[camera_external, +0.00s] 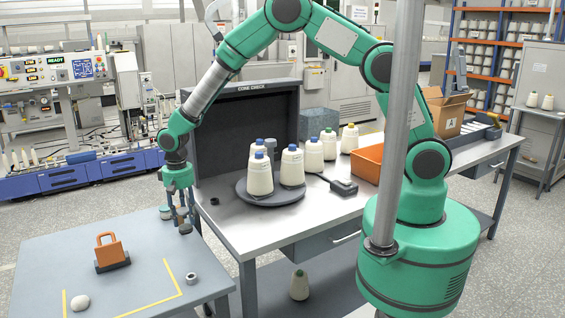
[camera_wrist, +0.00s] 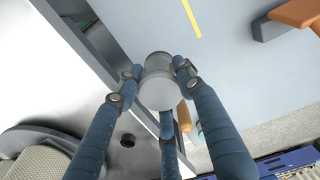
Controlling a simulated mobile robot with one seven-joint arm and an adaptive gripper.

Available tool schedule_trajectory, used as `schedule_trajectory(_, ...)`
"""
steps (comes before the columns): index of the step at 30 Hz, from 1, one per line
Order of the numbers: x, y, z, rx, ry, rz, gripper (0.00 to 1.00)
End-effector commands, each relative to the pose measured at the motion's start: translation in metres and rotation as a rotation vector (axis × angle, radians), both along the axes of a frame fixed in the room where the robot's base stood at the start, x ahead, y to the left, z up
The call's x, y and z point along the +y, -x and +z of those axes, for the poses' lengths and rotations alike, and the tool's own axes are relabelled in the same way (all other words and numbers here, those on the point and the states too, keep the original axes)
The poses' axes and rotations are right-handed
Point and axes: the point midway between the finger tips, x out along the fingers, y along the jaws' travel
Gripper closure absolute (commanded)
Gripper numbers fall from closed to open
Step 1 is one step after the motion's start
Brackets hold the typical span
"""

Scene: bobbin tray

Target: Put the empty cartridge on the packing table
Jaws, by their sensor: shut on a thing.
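My gripper (camera_external: 180,218) hangs pointing down over the far right corner of the blue-grey table (camera_external: 50,250) with yellow corner lines, near the grey workbench. In the wrist view its three blue fingers (camera_wrist: 155,78) are closed around a short pale grey cylinder (camera_wrist: 158,92), which looks like the cartridge. Whether the cartridge is empty cannot be told. In the external view its dark lower end (camera_external: 185,229) shows at the fingertips. It appears above the table surface, but the exact gap is unclear.
On the table are an orange padlock-shaped block (camera_external: 108,250), a white lump (camera_external: 80,302) and a metal ring (camera_external: 191,279). The workbench carries a turntable (camera_external: 258,199) with cones.

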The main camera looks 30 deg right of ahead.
Motion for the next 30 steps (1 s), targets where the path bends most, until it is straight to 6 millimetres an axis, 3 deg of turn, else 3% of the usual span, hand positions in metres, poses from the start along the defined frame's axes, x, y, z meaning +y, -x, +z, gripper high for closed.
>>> schedule_trajectory(5,-0.008,-0.016,0.016,-0.003,-0.003,-0.002,0.88)
schedule_trajectory(11,-0.031,-0.050,0.055,-0.004,-0.004,-0.003,0.88)
schedule_trajectory(21,-0.102,-0.119,0.149,-0.004,-0.003,-0.001,0.88)
schedule_trajectory(30,-0.178,-0.164,0.235,-0.004,-0.003,0.001,0.88)
